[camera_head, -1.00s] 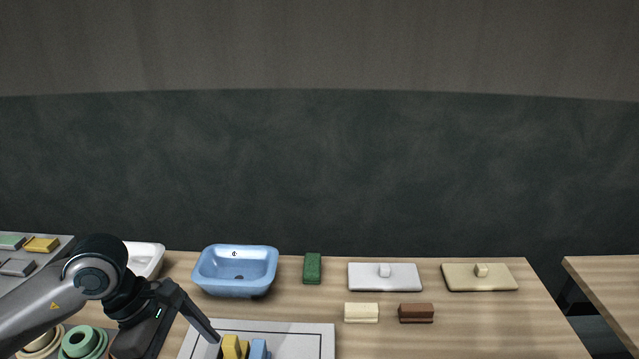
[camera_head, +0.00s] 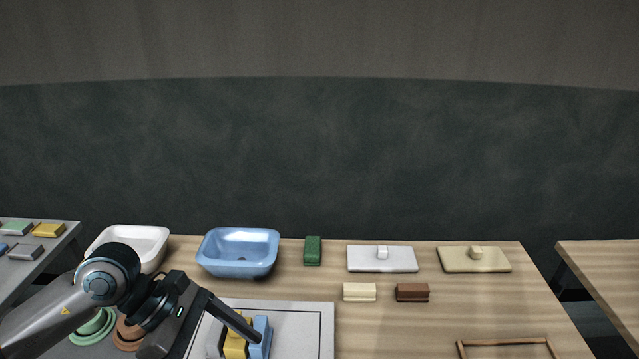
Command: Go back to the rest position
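My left gripper (camera_head: 208,340) comes in from the left, low in the head view. One dark finger reaches over a yellow block (camera_head: 236,346) and a blue block (camera_head: 261,336) that stand on a grey board (camera_head: 290,306) with a black outline. I cannot tell whether the gripper touches the blocks or how far its fingers are apart; its lower part is cut off by the frame edge. My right gripper is not in view.
A white basin (camera_head: 135,240) and a blue basin (camera_head: 238,234) stand at the back left. A green block (camera_head: 313,251), a white lidded slab (camera_head: 382,264), a beige slab (camera_head: 474,265), a cream block (camera_head: 359,292) and a brown block (camera_head: 412,293) lie rightward. A wooden frame (camera_head: 505,342) is at front right.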

